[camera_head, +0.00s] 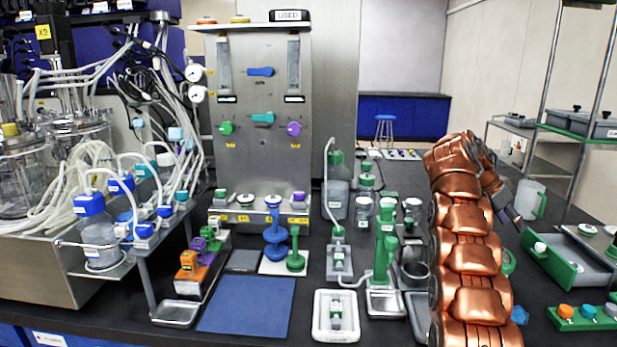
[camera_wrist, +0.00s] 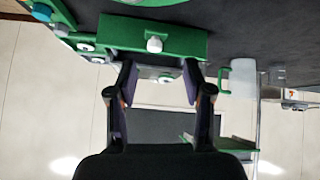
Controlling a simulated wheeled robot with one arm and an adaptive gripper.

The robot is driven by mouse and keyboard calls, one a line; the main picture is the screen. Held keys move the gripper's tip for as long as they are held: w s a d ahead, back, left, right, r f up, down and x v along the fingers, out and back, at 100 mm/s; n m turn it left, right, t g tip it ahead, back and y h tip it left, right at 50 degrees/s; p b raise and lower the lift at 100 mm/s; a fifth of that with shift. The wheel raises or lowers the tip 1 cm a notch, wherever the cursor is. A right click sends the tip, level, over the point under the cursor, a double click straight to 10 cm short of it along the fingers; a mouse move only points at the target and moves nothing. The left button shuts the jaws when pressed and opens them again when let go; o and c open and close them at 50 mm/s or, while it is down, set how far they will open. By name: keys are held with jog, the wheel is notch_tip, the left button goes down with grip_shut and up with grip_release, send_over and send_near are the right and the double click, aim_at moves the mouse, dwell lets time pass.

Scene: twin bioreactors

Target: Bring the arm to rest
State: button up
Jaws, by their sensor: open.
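My copper-coloured arm (camera_head: 468,240) rises at the right of the head view, over the bench. Its wrist bends over at the top, and my gripper (camera_head: 516,215) points down and to the right, partly hidden by the arm. In the wrist view my gripper (camera_wrist: 158,75) shows two dark fingers standing apart with nothing between them. A green-fronted tray (camera_wrist: 155,38) with a white knob lies beyond the fingertips in that view. The same tray (camera_head: 548,258) stands right of my arm in the head view.
A white jug with a green handle (camera_head: 530,198) stands close to my gripper. A green rack with coloured caps (camera_head: 585,318) lies at the lower right. Bottles, stands and a blue mat (camera_head: 247,306) crowd the bench left of my arm. A wire shelf (camera_head: 570,130) stands behind.

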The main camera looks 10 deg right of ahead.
jog(key=s+a+n, duration=0.1)
jog(key=a+n, duration=0.1)
jog(key=a, duration=0.2)
jog(key=s+a+n+y, duration=0.1)
jog(key=a+n, duration=0.1)
jog(key=a, duration=0.1)
jog(key=s+a+n+y, duration=0.1)
jog(key=a, duration=0.3)
jog(key=shift+s+a+n+t, duration=0.15)
jog(key=shift+a+n+t, duration=0.2)
jog(key=shift+n+t, duration=0.05)
jog(key=s+a+f+n+g+y, duration=0.1)
jog(key=s+a+f+n+y, duration=0.2)
jog(key=s+a, duration=0.85)
jog(key=s+a+f+n+y, duration=0.1)
jog(key=s+a+f+n, duration=0.35)
jog(key=s+a, duration=0.65)
jog(key=s+a+f+n+g+y, duration=0.1)
jog(key=s+a+f+n, duration=0.2)
jog(key=s, duration=0.7)
jog(key=s+a+f+n+y, duration=0.1)
jog(key=s+a+f, duration=0.35)
jog(key=s, duration=0.45)
jog(key=s+p+v, duration=0.3)
jog(key=p+v, duration=1)
jog(key=v, duration=0.1)
jog(key=shift+w+d+r+t, duration=0.25)
jog(key=shift+w+r+t, duration=0.1)
jog(key=shift+r, duration=0.25)
jog(key=shift+c, duration=0.4)
